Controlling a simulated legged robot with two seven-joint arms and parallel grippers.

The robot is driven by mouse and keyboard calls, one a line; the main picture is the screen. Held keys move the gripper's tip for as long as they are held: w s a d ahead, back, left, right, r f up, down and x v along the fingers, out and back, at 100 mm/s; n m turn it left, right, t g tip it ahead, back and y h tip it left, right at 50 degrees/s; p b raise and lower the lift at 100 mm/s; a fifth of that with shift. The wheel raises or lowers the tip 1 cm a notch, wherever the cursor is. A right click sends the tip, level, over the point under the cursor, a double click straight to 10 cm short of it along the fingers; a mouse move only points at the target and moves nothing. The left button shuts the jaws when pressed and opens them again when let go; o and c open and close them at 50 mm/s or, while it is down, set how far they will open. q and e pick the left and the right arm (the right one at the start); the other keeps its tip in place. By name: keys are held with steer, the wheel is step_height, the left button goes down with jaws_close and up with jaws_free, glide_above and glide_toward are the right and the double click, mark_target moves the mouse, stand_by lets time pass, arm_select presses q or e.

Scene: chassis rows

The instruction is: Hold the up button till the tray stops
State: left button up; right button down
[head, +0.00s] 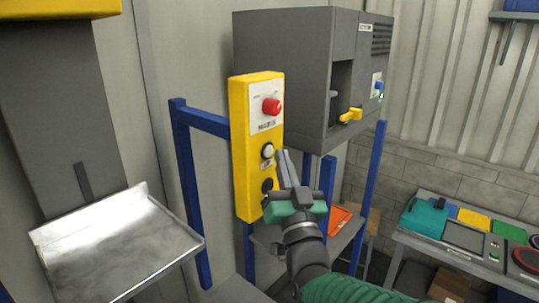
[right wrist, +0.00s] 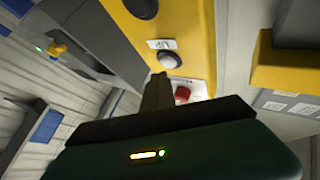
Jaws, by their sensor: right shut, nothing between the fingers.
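A yellow control box (head: 240,150) stands on a blue frame. It carries a red knob (head: 271,106) at the top, a white up button (head: 267,151) in the middle and a black button (head: 268,186) below. My right gripper (head: 282,153) is shut and empty, its tips just right of the up button in the head view. In the right wrist view the fingertips lie close by the white button (right wrist: 169,60), beside its "UP" label (right wrist: 160,44); I cannot tell whether they touch. The metal tray (head: 115,245) is at the lower left. My left gripper is out of view.
A grey machine (head: 290,75) with a yellow lever (head: 350,115) stands behind the control box. A grey column (head: 60,110) rises behind the tray. A bench (head: 450,258) with coloured items is at the right.

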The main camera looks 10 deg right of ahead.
steer(key=s+d+b, duration=0.1)
steer(key=s, duration=0.1)
steer(key=s+d+b, duration=0.1)
steer(key=s+d, duration=0.1)
steer(key=shift+d, duration=0.15)
stand_by(0.4)
